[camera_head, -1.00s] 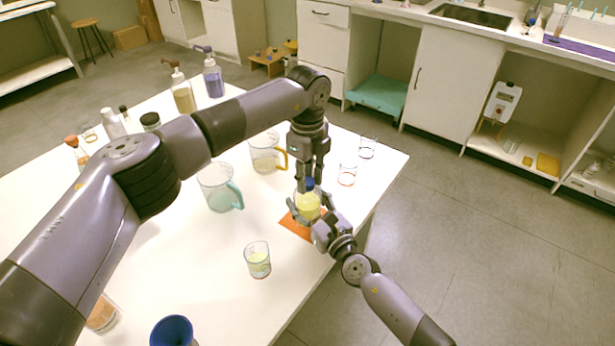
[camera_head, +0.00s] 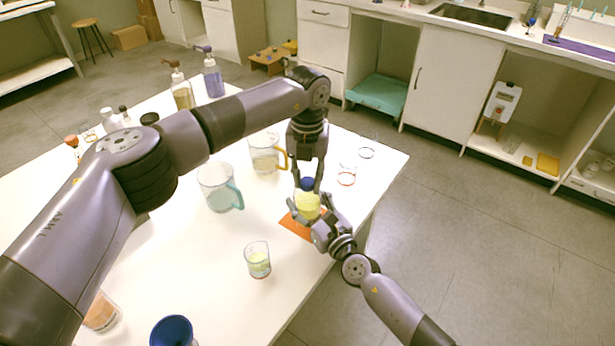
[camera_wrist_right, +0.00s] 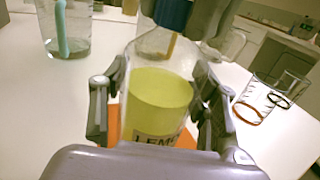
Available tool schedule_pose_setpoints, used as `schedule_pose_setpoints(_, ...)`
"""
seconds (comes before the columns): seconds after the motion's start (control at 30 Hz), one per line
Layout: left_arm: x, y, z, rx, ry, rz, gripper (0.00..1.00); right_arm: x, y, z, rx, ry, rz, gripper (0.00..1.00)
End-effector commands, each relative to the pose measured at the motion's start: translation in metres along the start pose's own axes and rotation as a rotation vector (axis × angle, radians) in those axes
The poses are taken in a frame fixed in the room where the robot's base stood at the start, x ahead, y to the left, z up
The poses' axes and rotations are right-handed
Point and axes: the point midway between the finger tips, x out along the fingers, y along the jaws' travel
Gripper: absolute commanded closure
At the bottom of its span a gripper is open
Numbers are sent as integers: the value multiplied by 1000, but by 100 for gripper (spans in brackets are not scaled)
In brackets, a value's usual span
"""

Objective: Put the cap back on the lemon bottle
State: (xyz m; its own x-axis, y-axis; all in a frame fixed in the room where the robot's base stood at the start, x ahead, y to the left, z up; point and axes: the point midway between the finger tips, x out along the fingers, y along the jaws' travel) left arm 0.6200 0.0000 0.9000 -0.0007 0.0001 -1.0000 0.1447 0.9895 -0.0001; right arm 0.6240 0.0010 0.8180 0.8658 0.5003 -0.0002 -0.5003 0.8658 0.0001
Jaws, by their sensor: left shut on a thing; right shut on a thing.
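The lemon bottle (camera_head: 307,205) holds yellow liquid and stands upright over an orange mat (camera_head: 291,228). Its label shows partly in the right wrist view (camera_wrist_right: 160,100). My right gripper (camera_head: 310,213) is shut around the bottle's body, one finger on each side. The blue cap (camera_head: 307,184) is at the top of the bottle; it also shows at the top edge of the right wrist view (camera_wrist_right: 172,13). My left gripper (camera_head: 307,180) points down from above and is shut on the cap. I cannot tell whether the cap is seated on the neck.
A teal-handled jug (camera_head: 217,188) and a yellow-handled jug (camera_head: 265,155) stand left of the bottle. A small beaker (camera_head: 257,260) is in front. Glass beakers (camera_head: 347,174) stand to the right near the table edge. A blue cup (camera_head: 172,331) is at the near edge.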

Motion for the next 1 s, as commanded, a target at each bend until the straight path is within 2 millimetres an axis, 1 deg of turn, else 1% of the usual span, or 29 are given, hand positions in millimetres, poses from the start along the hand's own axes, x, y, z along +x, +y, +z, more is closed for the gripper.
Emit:
schedule_pose_setpoints(0.1, 0, 0, 0, 232, -1, 0, 100, 0, 0, 0, 0, 0, 0, 100)
schedule_pose_setpoints(0.7, 0, 0, 1, 1412, -1, 2, 100, 0, 0, 0, 0, 0, 0, 100)
schedule_pose_setpoints(0.83, 1, 0, 1, 1616, -1, 2, 100, 0, 0, 0, 0, 0, 0, 100)
schedule_pose_setpoints(0.97, 1, 0, 1, 1615, -1, 2, 100, 0, 0, 0, 0, 0, 0, 100)
schedule_pose_setpoints(1.0, 1, 0, 1, 1614, -1, 2, 72, 0, 0, 0, 0, 0, 0, 100)
